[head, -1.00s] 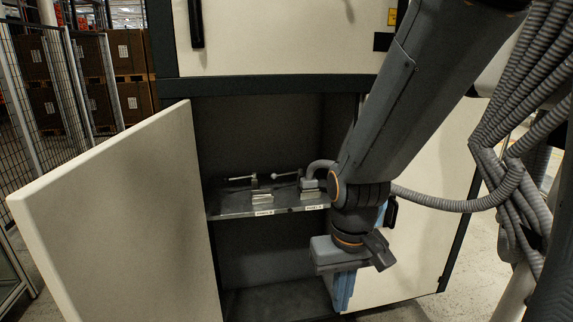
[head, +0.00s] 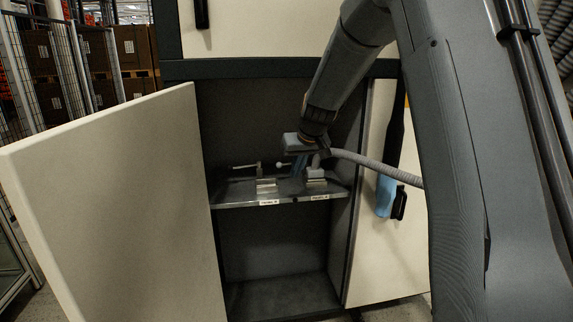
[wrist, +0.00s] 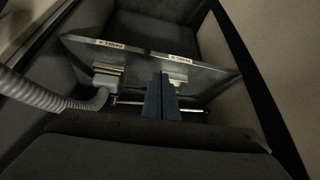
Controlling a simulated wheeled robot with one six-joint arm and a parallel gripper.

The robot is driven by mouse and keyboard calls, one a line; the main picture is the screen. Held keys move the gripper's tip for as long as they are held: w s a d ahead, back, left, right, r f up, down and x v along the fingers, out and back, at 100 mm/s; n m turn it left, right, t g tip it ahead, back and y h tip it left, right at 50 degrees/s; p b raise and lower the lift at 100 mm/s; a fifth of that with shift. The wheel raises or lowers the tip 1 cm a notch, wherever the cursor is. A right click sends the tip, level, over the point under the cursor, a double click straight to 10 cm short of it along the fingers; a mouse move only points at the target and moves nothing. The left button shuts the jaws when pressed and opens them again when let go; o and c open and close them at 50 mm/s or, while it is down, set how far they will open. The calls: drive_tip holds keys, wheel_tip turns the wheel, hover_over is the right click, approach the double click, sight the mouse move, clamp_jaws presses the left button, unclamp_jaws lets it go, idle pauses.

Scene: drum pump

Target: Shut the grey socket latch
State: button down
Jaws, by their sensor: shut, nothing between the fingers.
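Two sockets sit on a shelf in the open cabinet. The right one in the head view (head: 316,174) has a grey corrugated hose (head: 372,166) at it; the left socket (head: 266,186) shows no hose. Each has a thin lever beside it: the left lever (head: 245,167) points left, and the right lever (head: 281,165) ends in a knob. Which part is the grey latch is hard to tell at this size. My gripper (head: 297,168) is shut and empty, over the shelf between the sockets. In the wrist view its blue fingers (wrist: 161,98) overlap a thin rod (wrist: 130,102); contact cannot be told.
The shelf (head: 235,202) has white labels on its front edge. A cream door (head: 120,200) stands open at left, another (head: 375,250) at right, with a blue item (head: 386,196) on it. The hose runs right from the socket. The space below the shelf is clear.

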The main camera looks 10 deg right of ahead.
drive_tip(key=w+d+r+t+b, duration=0.1)
drive_tip(key=w+r, duration=0.1)
drive_tip(key=w, duration=0.6)
drive_tip(key=w+d+r+t, duration=0.1)
drive_tip(key=w+r+t, duration=0.1)
drive_tip(key=w, duration=0.7)
drive_tip(key=shift+d+n+b, duration=0.2)
drive_tip(key=shift+n+b, duration=0.1)
drive_tip(key=shift+b, duration=0.05)
drive_tip(key=shift+w+a+f+p, duration=0.1)
drive_tip(key=shift+w+f+p, duration=0.35)
drive_tip(key=shift+f, duration=0.9)
drive_tip(key=shift+w+a+f+p, duration=0.1)
drive_tip(key=shift+w+f+p, duration=0.15)
drive_tip(key=shift+w+f, duration=0.8)
drive_tip(key=shift+w+a+f+p, duration=0.1)
drive_tip(key=shift+w+f+p, duration=0.2)
drive_tip(key=shift+f, duration=1.4)
drive_tip(key=shift+s, duration=0.1)
drive_tip(key=shift+d+f+b, duration=0.1)
drive_tip(key=shift+b, duration=0.4)
